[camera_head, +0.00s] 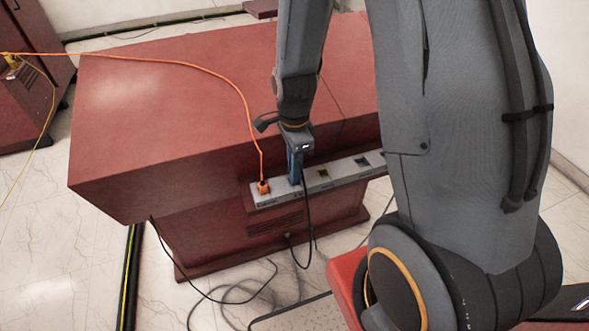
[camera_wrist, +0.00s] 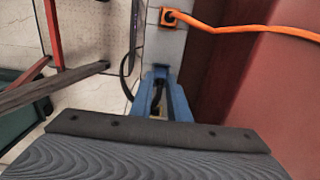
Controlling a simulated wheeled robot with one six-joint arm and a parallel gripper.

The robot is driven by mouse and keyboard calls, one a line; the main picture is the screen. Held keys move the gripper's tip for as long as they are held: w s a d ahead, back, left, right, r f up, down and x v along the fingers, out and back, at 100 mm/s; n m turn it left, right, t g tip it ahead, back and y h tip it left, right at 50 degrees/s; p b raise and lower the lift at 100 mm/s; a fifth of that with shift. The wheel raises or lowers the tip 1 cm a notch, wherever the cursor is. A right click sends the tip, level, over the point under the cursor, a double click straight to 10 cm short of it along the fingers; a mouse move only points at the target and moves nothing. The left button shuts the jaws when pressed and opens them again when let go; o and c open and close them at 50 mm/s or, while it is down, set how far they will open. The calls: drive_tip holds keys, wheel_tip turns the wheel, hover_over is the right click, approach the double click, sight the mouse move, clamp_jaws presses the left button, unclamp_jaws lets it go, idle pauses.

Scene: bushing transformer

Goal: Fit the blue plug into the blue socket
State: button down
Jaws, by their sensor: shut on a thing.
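My gripper (camera_head: 294,181) points down at the grey socket strip (camera_head: 284,198) on the side of the red cabinet. Its blue fingers are shut on a dark plug with a black cable (camera_head: 306,220) that hangs from it. In the wrist view the fingers (camera_wrist: 160,76) stand over the strip, with the dark plug (camera_wrist: 158,92) between them. No socket is clearly blue.
An orange plug (camera_head: 263,187) with an orange cable sits in the strip's left end, just left of my gripper. The red cabinet (camera_head: 160,110) rises behind the strip. Black cable loops lie on the floor.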

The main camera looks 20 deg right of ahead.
drive_tip(key=shift+f, duration=0.8)
drive_tip(key=c, duration=1.7)
unclamp_jaws()
drive_tip(key=shift+f, duration=0.15)
wheel_tip(320, 180, up, 12)
drive_tip(key=b, duration=0.1)
drive_tip(key=shift+s+r+n+t, duration=0.1)
drive_tip(key=shift+s+r+n, duration=0.1)
drive_tip(key=shift+s+n, duration=2.1)
drive_tip(key=shift+s+r+n+t, duration=0.2)
drive_tip(key=shift+s+n, duration=0.65)
drive_tip(key=shift+n, duration=2.9)
drive_tip(key=shift+s+r+n, duration=0.25)
drive_tip(key=shift+s+n, duration=1.3)
drive_tip(key=shift+n, duration=1.5)
